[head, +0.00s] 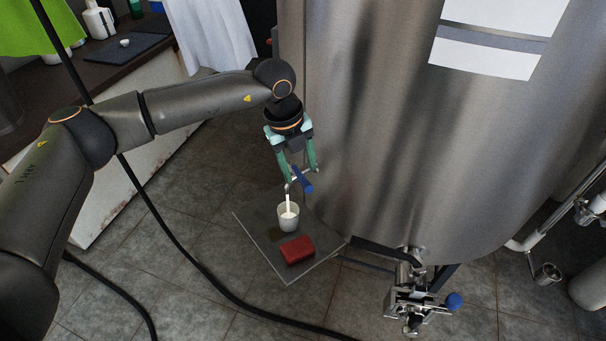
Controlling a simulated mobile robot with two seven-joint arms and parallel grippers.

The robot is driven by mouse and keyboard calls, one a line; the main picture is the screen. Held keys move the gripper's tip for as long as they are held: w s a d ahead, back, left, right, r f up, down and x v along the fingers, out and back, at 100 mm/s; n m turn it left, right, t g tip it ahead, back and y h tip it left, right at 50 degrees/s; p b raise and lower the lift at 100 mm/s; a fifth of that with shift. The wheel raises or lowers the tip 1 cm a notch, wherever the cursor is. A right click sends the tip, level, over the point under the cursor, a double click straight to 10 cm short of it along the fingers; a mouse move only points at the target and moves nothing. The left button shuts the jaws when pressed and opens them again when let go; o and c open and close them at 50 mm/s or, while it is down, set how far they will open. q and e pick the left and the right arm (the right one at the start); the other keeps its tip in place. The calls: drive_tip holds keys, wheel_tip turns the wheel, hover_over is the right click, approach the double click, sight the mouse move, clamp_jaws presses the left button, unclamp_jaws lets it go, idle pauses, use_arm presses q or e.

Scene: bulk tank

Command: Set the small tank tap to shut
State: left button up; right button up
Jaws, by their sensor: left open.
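The small tank tap (289,185) is at the left side of the steel tank, with a blue lever (303,179) slanting down to the right. A white stream runs from its spout into a pale cup (288,218) below. My left gripper (300,176) is open, with green fingers pointing down, right above and around the tap's lever. I cannot tell whether a finger touches the lever. Part of the tap is hidden behind the fingers. My right gripper is not in view.
The cup and a red block (297,250) stand on a grey board (262,235). The big steel tank (380,140) fills the right. A larger outlet valve (412,295) with a blue knob sits at its base. A black hose (190,255) crosses the tiled floor. A dark counter (120,62) stands at left.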

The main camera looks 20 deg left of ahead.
sight(303, 179)
use_arm(q)
drive_tip(key=shift+w+d+f, duration=0.15)
drive_tip(key=shift+d+f, duration=0.05)
drive_tip(key=shift+f, duration=0.9)
drive_tip(key=shift+w+d+f, duration=0.15)
drive_tip(key=shift+f, duration=0.9)
drive_tip(key=shift+c, duration=0.2)
clamp_jaws()
